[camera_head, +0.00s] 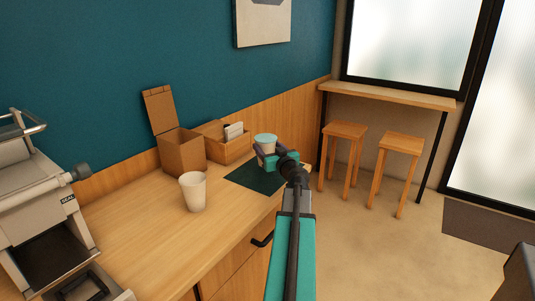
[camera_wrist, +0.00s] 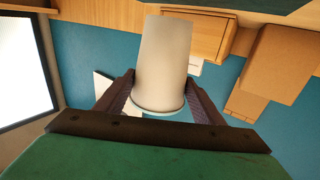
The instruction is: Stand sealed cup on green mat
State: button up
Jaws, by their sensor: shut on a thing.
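The sealed cup is a pale cup (camera_head: 266,148) with a light teal lid, at the back right of the counter in the head view. My gripper (camera_head: 277,160) is shut around its side from the front right. In the wrist view, which is upside down, the cup (camera_wrist: 163,60) stands between both fingers of my gripper (camera_wrist: 160,92), with its lid rim toward the palm. The cup looks upright. The dark green mat (camera_head: 246,176) lies on the counter below and beside it, and its edge shows in the wrist view (camera_wrist: 250,6). I cannot tell whether the cup's base touches the mat.
A second pale cup (camera_head: 193,192) stands left of the mat. Behind are an open cardboard box (camera_head: 181,153) and a wooden holder (camera_head: 232,150) with white items. A sealing machine (camera_head: 40,200) is at the far left. Two stools (camera_head: 345,132) stand right.

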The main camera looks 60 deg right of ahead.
jog(key=shift+w+d, duration=0.35)
jog(key=shift+d, duration=0.1)
jog(key=shift+f, duration=0.1)
jog(key=shift+f+p, duration=0.3)
jog(key=shift+f, duration=1.35)
jog(key=shift+f+b, duration=0.25)
jog(key=shift+b, duration=0.2)
jog(key=o, duration=1.5)
jog(key=shift+c, duration=0.2)
jog(key=shift+s+r+p, duration=0.1)
jog(key=shift+r+p, duration=0.2)
jog(key=shift+p, duration=0.2)
jog(key=b+v, duration=0.2)
jog(key=v, duration=0.6)
jog(key=shift+s+a+f, duration=0.15)
jog(key=shift+s+a, duration=0.15)
jog(key=shift+s+a+f+b, duration=0.1)
jog(key=shift+s+b, duration=0.1)
jog(key=shift+b, duration=0.8)
